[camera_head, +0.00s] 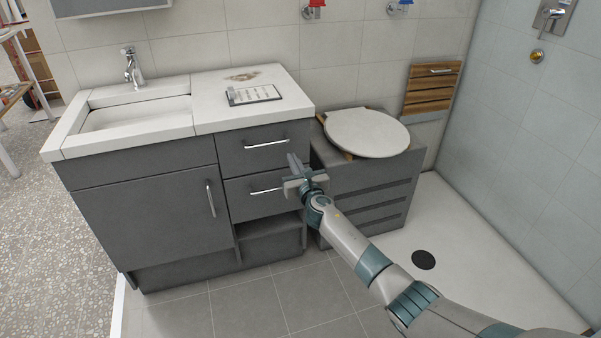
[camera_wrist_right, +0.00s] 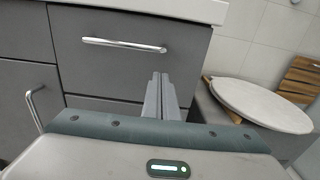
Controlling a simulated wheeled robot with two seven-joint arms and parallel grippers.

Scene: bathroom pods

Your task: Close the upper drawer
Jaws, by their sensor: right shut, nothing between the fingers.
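The upper drawer (camera_head: 237,147) is a grey front under the white vanity top, with a horizontal metal handle (camera_head: 266,143). Its front looks about level with the cabinet; I cannot tell whether a small gap remains. The upper drawer also fills the middle of the right wrist view (camera_wrist_right: 130,68), with its handle (camera_wrist_right: 124,45) left of centre. My right gripper (camera_head: 293,162) is shut and empty, in front of the drawers near their right side, below the upper handle. Its closed fingers show in the right wrist view (camera_wrist_right: 161,90), right of the handle. Contact with the drawer cannot be told.
A lower drawer (camera_head: 238,187) with its own handle sits beneath, above an open shelf. A cupboard door (camera_head: 150,215) is to the left. A toilet with a pale lid (camera_head: 367,132) stands close on the right. Grey floor tiles (camera_head: 250,302) in front are clear.

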